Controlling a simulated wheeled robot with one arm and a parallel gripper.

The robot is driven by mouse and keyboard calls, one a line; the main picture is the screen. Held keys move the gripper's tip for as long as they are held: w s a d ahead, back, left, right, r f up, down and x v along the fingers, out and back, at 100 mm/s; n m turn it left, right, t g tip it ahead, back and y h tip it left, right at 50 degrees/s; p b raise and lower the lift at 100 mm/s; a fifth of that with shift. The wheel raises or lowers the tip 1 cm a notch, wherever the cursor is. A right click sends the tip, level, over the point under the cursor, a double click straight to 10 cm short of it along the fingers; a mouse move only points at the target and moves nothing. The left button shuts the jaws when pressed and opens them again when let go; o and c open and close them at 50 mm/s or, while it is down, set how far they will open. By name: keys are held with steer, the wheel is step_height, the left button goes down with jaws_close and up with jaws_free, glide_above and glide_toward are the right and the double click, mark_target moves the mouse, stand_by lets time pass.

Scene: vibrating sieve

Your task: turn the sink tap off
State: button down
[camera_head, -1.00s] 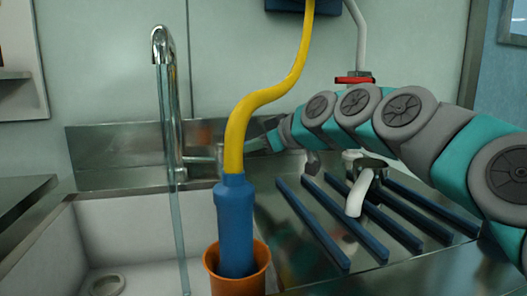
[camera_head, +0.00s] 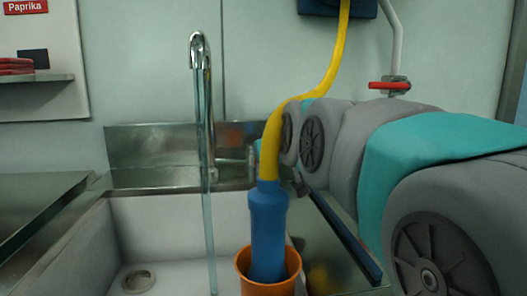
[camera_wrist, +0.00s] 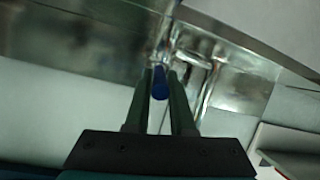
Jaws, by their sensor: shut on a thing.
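The chrome tap (camera_head: 203,90) stands at the back of the sink, and a stream of water (camera_head: 208,230) runs from its spout into the basin. Its side lever (camera_head: 230,162) points right toward the yellow hose. In the wrist view my gripper (camera_wrist: 160,76) has its dark fingers close together on a small blue piece (camera_wrist: 160,88), which looks like the end of the tap lever. Shiny chrome lies just beyond it. In the head view the hose and my arm hide the fingers.
A yellow hose (camera_head: 271,140) hangs in front of my arm, with its blue nozzle (camera_head: 267,230) in an orange cup (camera_head: 243,266). The sink basin (camera_head: 150,222) is open at left. A red-handled valve (camera_head: 389,86) is on the wall at right.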

steer(key=shift+r, duration=0.1)
stand_by(0.4)
steer(key=c, duration=0.8)
jaws_free()
steer(key=shift+o, duration=0.2)
steer(key=shift+s, duration=0.1)
steer(key=v, duration=0.7)
steer(key=shift+s+b, duration=0.35)
steer(key=shift+b, duration=0.1)
steer(key=shift+r, duration=0.1)
